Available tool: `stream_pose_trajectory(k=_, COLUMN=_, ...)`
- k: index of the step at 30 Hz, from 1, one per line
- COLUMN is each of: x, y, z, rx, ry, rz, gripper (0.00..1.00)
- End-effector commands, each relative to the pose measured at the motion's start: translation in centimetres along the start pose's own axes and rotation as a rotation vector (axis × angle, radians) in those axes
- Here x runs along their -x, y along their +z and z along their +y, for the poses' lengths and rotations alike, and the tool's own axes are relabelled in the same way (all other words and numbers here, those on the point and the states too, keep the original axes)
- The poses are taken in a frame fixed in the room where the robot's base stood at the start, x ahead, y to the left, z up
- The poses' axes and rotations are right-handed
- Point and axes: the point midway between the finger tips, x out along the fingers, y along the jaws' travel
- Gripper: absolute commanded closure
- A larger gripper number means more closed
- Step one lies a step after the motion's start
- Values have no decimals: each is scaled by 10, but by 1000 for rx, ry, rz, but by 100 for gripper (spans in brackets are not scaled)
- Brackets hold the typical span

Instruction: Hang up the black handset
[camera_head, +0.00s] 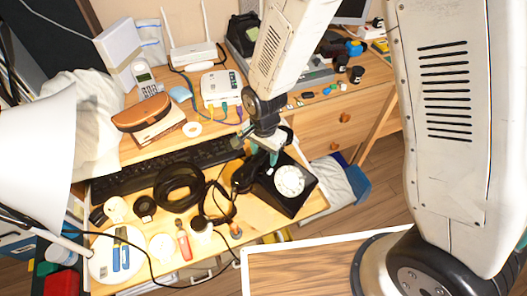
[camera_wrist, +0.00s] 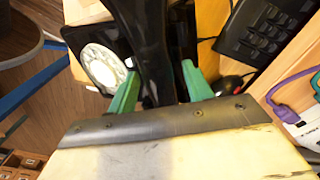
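The black dial phone (camera_head: 268,190) stands near the front right edge of the desk, its white dial facing up. It also shows at the left in the wrist view, with its dial (camera_wrist: 102,68) partly visible. My gripper (camera_head: 264,154) is above the phone's back left side, pointing down. In the wrist view, its green fingers (camera_wrist: 160,78) lie on both sides of the black handset (camera_wrist: 152,45) and appear closed on it. The handset runs up out of that picture. In the head view it is partly hidden by my gripper, beside the phone.
A black keyboard (camera_head: 160,168) lies left of the phone. A white router box (camera_head: 221,88) with plugged cables stands behind.

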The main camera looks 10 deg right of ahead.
Motion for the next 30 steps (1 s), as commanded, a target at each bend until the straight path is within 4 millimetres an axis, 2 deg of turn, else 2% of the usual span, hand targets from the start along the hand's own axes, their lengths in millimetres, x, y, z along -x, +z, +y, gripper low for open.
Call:
stream_pose_trajectory(k=8, x=0, y=0, z=0, rx=0, ry=0, rz=0, gripper=46)
stream_pose_trajectory(k=11, x=6, y=0, z=-1, rx=0, ry=-2, rz=1, gripper=46)
stream_pose_trajectory(k=21, x=61, y=0, z=-1, rx=0, ry=-4, rz=1, gripper=46)
stream_pose_trajectory(k=25, x=74, y=0, z=-1, rx=0, ry=-2, rz=1, gripper=46)
stream_pose_trajectory(k=30, x=78, y=0, z=0, rx=0, ry=1, rz=0, gripper=46)
